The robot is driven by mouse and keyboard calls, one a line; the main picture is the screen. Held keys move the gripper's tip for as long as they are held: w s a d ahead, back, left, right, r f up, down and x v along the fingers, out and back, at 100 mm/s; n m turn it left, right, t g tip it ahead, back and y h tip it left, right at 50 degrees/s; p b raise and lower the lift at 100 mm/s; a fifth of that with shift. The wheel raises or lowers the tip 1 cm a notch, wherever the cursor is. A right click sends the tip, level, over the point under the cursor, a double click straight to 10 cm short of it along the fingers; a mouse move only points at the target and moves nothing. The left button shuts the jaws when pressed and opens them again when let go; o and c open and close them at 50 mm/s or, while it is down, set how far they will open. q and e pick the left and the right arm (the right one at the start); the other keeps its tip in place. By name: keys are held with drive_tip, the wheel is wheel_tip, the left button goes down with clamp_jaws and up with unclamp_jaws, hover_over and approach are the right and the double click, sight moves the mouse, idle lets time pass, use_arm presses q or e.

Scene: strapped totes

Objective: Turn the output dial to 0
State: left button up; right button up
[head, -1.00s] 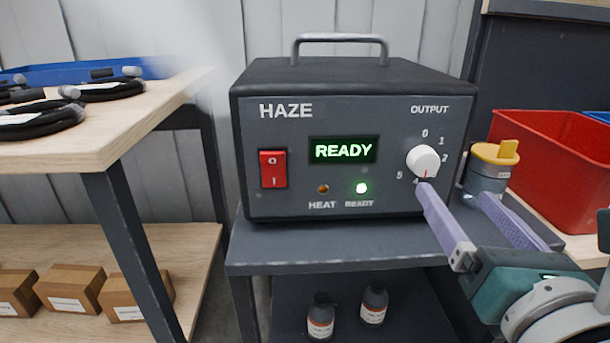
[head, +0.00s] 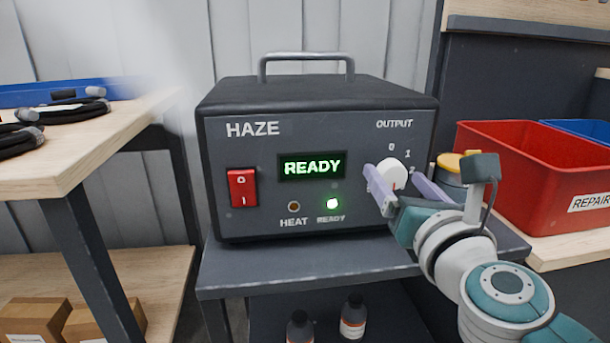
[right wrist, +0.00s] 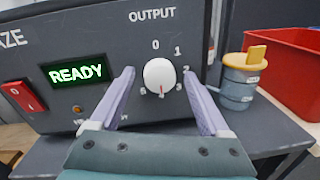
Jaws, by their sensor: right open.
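The output dial (head: 392,173) is a white round knob on the right of the dark HAZE machine's front panel (head: 262,212). The right wrist view shows the dial (right wrist: 159,73) with its red mark pointing down, near the 4; the 0 is at the top of the scale. My right gripper (head: 394,176) is open, with its lilac fingers on either side of the dial. In the right wrist view its fingertips (right wrist: 158,72) flank the knob with a visible gap on each side. The lower scale numbers are partly hidden in the head view. My left gripper is not in view.
A green READY display (head: 312,166) and red rocker switch (head: 242,188) are left of the dial. A grey jar with a yellow lid (right wrist: 240,80) and a red bin (head: 520,170) stand to the right. A wooden bench (head: 90,160) is at left.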

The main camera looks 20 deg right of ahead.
drive_tip(key=shift+c, duration=0.4)
clamp_jaws()
idle(0.4)
